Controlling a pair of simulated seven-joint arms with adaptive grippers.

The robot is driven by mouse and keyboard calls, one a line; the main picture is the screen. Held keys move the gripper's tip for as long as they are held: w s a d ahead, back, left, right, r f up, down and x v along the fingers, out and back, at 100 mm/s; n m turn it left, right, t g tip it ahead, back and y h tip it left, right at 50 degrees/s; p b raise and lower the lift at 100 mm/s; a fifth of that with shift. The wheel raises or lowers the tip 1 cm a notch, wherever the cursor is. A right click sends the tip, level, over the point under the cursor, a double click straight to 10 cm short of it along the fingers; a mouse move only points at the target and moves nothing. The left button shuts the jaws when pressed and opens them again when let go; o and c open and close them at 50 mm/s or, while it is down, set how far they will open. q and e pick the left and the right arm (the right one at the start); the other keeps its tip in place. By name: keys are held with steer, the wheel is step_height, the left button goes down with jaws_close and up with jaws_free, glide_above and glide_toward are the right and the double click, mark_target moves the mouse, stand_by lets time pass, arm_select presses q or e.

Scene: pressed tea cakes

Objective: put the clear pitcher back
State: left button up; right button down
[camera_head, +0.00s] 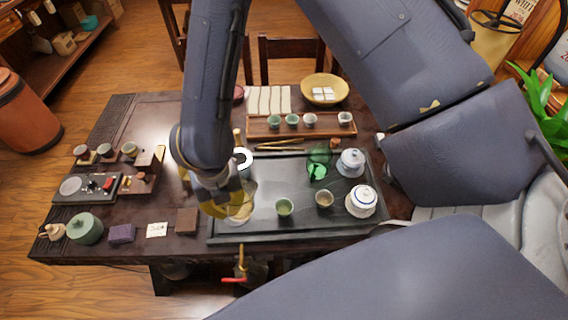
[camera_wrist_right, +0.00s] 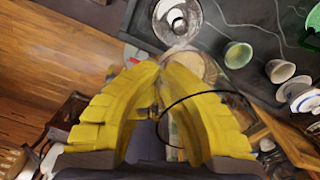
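The clear pitcher (camera_head: 247,205) is see-through and hard to outline, at the left end of the dark tea tray (camera_head: 300,226) in the head view. My right gripper (camera_head: 226,208), with yellow fingers, is on it. In the right wrist view the fingertips (camera_wrist_right: 161,68) are nearly together, and the pitcher's thin dark rim (camera_wrist_right: 205,94) loops around the right finger, so the fingers appear to straddle its wall. Whether its base touches the tray is not clear. My left gripper is not in view.
A white ring (camera_head: 243,158) lies behind my gripper. A wooden cup rack (camera_head: 262,131) stands behind.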

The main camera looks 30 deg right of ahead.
steer(key=shift+w+a+r+h, duration=0.1)
steer(key=shift+a+h, duration=0.05)
steer(key=shift+h, duration=0.25)
